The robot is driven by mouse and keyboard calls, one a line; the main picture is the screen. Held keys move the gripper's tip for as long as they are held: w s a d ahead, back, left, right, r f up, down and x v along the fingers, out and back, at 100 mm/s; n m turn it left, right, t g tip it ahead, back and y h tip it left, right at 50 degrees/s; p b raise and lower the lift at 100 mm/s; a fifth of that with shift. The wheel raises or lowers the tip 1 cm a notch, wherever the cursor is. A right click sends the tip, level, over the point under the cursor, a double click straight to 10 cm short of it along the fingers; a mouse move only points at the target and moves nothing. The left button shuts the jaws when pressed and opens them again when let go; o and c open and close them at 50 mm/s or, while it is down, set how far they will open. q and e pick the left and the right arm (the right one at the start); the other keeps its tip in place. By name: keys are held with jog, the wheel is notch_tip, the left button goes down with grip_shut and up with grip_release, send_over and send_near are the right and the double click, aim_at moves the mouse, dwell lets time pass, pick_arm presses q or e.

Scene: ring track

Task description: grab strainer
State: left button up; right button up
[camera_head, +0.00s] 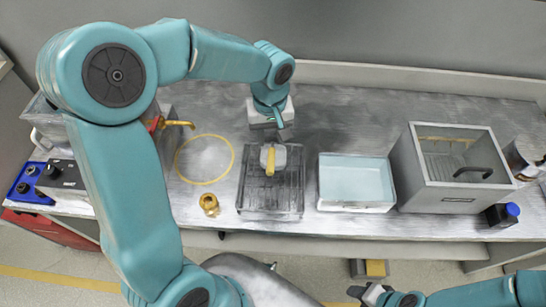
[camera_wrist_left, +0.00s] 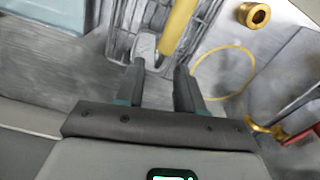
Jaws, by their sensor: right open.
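The strainer seems to be a dark wire basket (camera_head: 270,195) at the middle of the bench, with a yellow handle (camera_head: 268,160) and a light grey piece at its far side. In the left wrist view the yellow handle (camera_wrist_left: 178,27) rises beside the grey piece, with the basket's wires (camera_wrist_left: 200,30) behind. My left gripper (camera_head: 272,124) is over the bench beyond the handle. Its two fingers (camera_wrist_left: 160,76) are apart with nothing between them; the handle's lower end lies ahead of the tips. My right gripper (camera_head: 368,292) is open, low at the front, away from the bench.
A pale blue water tray (camera_head: 357,180) and a grey open box (camera_head: 450,180) stand right of the basket. A yellow ring (camera_head: 205,160) and a brass fitting (camera_head: 209,203) lie to its left. A blue-capped bottle (camera_head: 506,213) is at the right. Bench behind the tray is clear.

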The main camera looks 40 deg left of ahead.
pick_arm(q)
jog(key=f, duration=0.4)
jog(key=shift+w+d+f, duration=0.1)
jog(key=shift+d+f, duration=0.2)
jog(key=shift+f, duration=0.05)
jog(key=shift+a+f, duration=0.1)
jog(key=shift+f, duration=0.3)
grip_shut()
dwell(0.8)
